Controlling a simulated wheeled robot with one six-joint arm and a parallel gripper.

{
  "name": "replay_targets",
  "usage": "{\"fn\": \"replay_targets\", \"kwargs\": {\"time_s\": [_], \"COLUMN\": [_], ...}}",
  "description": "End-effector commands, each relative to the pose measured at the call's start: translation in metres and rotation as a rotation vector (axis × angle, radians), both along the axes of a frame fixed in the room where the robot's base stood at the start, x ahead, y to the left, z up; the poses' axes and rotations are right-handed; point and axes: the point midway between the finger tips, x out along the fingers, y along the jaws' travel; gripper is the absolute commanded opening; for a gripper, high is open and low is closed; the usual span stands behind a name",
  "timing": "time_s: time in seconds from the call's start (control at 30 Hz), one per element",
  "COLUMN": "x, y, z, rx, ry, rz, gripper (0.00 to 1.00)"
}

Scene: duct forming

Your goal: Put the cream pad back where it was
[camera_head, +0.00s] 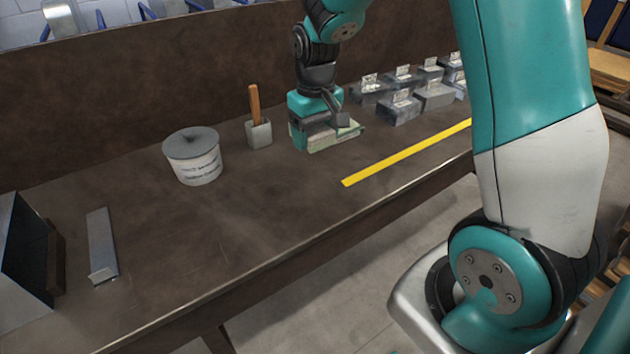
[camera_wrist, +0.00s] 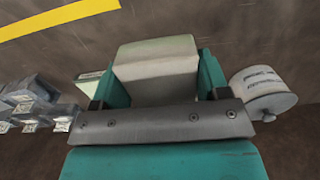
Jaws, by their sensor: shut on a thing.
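My gripper (camera_head: 322,136) is low over the bench, right of the middle of the head view. In the wrist view its two teal fingers (camera_wrist: 158,75) are shut on the cream pad (camera_wrist: 155,62), a pale block with a lighter top face. In the head view the pad is mostly hidden by the gripper. A pale greenish flat thing (camera_head: 346,136) shows under and right of the gripper; it also shows beside one finger in the wrist view (camera_wrist: 88,82). I cannot tell whether the pad touches it or the bench.
A white lidded tub (camera_head: 197,160) and a grey holder with a wooden handle (camera_head: 259,133) stand left of the gripper. Several grey metal blocks with labels (camera_head: 400,108) stand right. A yellow strip (camera_head: 405,153) lies in front. A metal strip (camera_head: 102,245) lies far left. Bench between is clear.

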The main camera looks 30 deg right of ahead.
Motion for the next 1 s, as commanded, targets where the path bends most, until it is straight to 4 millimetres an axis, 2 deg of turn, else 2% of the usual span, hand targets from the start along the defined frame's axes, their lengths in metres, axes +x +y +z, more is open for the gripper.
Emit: {"fn": "replay_targets", "kwargs": {"time_s": [0.03, 0.1, 0.3, 0.53, 0.73, 1.0], "x": [-0.002, -0.002, -0.001, -0.001, -0.001, 0.0], "y": [0.0, 0.0, 0.0, 0.0, 0.0, 0.0], "z": [-0.017, -0.036, -0.076, -0.093, -0.121, -0.123], "rx": [0.0, 0.001, 0.0, 0.0, 0.0, 0.0], "ry": [0.007, 0.008, 0.004, 0.001, 0.002, -0.001], "rz": [0.0, -0.001, -0.001, -0.001, -0.001, -0.001], "gripper": [0.46, 0.46, 0.46, 0.46, 0.46, 0.46]}}
